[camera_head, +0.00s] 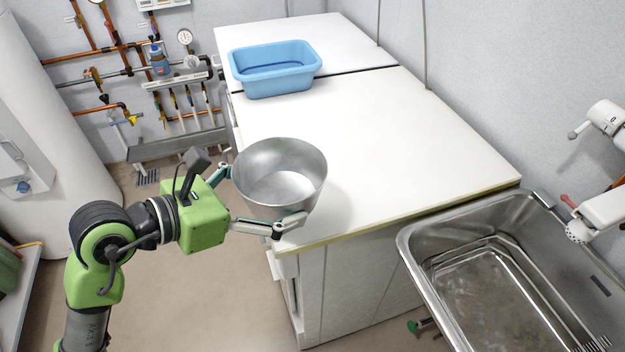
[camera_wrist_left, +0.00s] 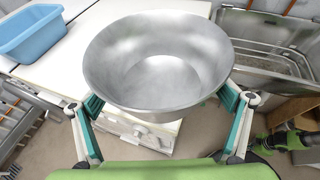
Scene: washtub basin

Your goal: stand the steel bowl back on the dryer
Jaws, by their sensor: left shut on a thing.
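The steel bowl (camera_head: 280,185) is upright, its open mouth facing up, at the near left corner of the white dryer top (camera_head: 400,150). My left gripper (camera_head: 258,196) is shut on the bowl, with one finger on each side of its wall. In the left wrist view the bowl (camera_wrist_left: 160,65) fills the middle, between the two fingers. The bowl looks empty. Its base is hidden by its wall, so I cannot tell whether it touches the dryer top. My right gripper is not seen.
A blue plastic tub (camera_head: 275,80) stands farther back on the white tops. The dryer top between tub and bowl is clear. A steel washtub basin (camera_head: 410,240) is at the right, with wall fittings (camera_head: 600,210) above it. Pipes and valves line the left wall.

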